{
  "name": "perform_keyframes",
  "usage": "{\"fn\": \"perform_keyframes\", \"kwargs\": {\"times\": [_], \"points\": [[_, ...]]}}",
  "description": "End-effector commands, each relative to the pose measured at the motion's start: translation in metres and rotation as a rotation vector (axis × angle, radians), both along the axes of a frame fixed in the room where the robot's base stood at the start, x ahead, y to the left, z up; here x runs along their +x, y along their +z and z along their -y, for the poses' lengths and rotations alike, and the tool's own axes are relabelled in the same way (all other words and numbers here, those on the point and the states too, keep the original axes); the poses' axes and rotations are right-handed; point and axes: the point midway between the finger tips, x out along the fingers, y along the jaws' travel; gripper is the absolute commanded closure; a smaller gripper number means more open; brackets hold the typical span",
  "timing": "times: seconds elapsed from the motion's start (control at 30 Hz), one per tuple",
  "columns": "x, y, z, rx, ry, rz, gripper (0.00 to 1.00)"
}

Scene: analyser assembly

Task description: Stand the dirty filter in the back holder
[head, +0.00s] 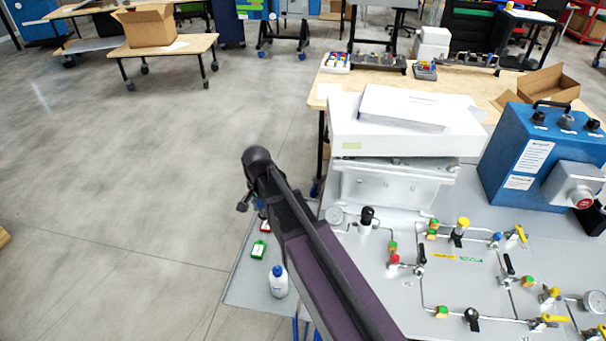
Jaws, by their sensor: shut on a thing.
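I cannot make out the dirty filter or the back holder in the head view. My gripper does not show either; only my dark arm is seen, rising from the bottom middle to a black rounded joint left of the white box. The arm covers part of the panel's left side and what lies behind it.
A grey panel (470,283) with valves, tubing and gauges fills the lower right. A white box (390,138) and a blue case (530,150) stand behind it. A white bottle with a blue cap (278,283) and a green item (258,249) are left of my arm. Left floor is clear.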

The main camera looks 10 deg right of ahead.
Motion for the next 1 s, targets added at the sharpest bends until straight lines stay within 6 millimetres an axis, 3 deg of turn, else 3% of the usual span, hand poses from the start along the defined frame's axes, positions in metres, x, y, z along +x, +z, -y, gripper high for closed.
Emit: {"fn": "perform_keyframes", "kwargs": {"times": [0.27, 0.7, 1.0], "points": [[0.036, 0.008, 0.039, -0.003, -0.015, -0.002, 1.0], [0.092, 0.019, 0.127, -0.006, -0.036, -0.004, 1.0], [0.101, 0.021, 0.148, -0.007, -0.039, -0.004, 1.0]]}}
